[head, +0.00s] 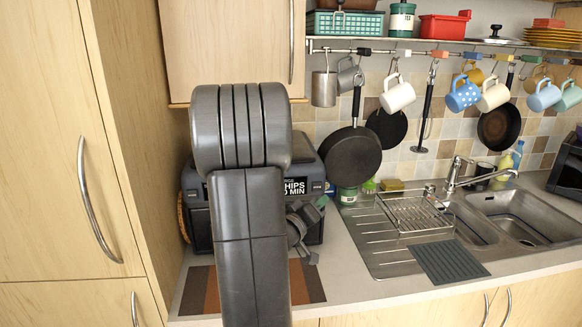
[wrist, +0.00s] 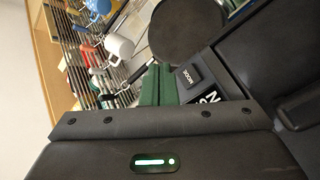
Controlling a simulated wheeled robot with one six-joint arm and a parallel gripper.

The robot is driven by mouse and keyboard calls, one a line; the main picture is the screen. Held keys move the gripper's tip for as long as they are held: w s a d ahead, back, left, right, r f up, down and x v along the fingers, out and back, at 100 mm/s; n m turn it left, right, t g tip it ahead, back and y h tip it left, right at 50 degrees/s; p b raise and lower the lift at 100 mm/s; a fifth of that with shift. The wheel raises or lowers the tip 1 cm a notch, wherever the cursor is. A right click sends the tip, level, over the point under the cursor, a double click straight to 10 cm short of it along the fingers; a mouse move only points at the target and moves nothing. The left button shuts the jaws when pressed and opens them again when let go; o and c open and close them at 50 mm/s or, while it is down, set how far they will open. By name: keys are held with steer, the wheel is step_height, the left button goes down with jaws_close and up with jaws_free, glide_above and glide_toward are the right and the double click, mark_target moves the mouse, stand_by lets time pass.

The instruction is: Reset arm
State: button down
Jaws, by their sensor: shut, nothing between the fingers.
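My arm stands folded in front of the dark toaster-oven-like box. My gripper (head: 318,205) shows partly beside the arm, in front of that box. In the wrist view my gripper (wrist: 156,85) has its two green fingers together, shut and empty. A white mug (head: 397,96) hangs from the rail; it also shows in the wrist view (wrist: 120,47). A blue polka-dot mug (head: 462,96), a cream mug (head: 492,97), a light blue mug (head: 543,97) and a teal mug (head: 567,97) hang farther right. The gripper is apart from all the mugs.
A dark box (head: 312,215) stands close behind my arm. Pans (head: 350,157) hang from the rail. A wire rack (head: 415,213) stands by the sink (head: 520,215). A grey mat (head: 447,262) lies on the drainer. Tall cupboards (head: 55,140) close off the left.

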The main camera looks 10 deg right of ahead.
steer(key=s+b, duration=0.1)
steer(key=s, duration=0.3)
steer(key=shift+s, duration=0.25)
steer(key=shift+w, duration=0.15)
